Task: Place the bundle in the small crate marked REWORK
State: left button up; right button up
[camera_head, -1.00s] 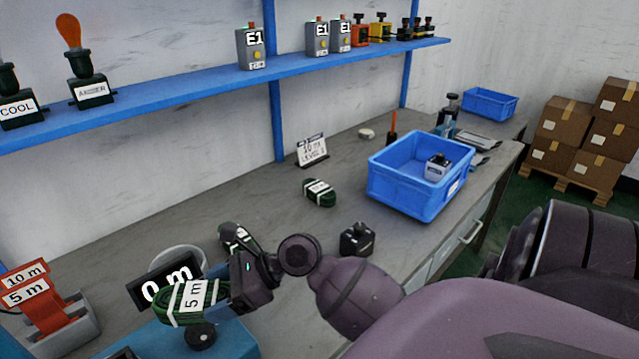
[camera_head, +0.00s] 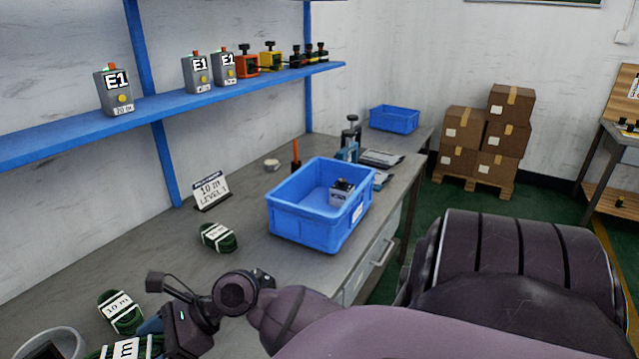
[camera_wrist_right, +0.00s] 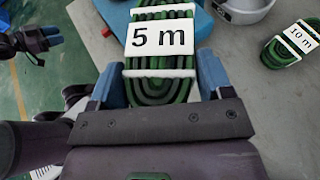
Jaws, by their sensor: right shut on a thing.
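The bundle is a dark green coil with a white 5 m label (camera_wrist_right: 160,38). My right gripper (camera_wrist_right: 155,85) is shut on it, a blue finger on each side. In the head view the bundle (camera_head: 130,347) is at the bottom edge, partly cut off, beside the right gripper (camera_head: 172,328). A smaller-looking blue crate (camera_head: 394,119) stands at the far end of the bench; I can read no marking on it. A larger blue crate (camera_head: 300,222) nearer holds a grey device (camera_head: 342,192). My left gripper (camera_wrist_right: 38,42) shows at the wrist view's upper left; its opening is unclear.
Two other green bundles lie on the bench, one labelled 10 m (camera_head: 121,312) and one farther back (camera_head: 218,237). A round grey container (camera_head: 62,342) is at lower left. Tools and flat packets (camera_head: 381,158) lie between the crates.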

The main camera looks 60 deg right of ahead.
aim_at(334, 214)
jog(key=k+l, duration=0.15)
jog(key=l, duration=0.4)
jog(key=k+l+z, duration=0.1)
jog(key=l, duration=0.5)
jog(key=k+l, duration=0.1)
jog(key=l, duration=0.5)
jog(key=k+l, duration=0.15)
jog(key=l, duration=0.4)
jog(key=k+l+z, duration=0.1)
jog(key=l, duration=0.5)
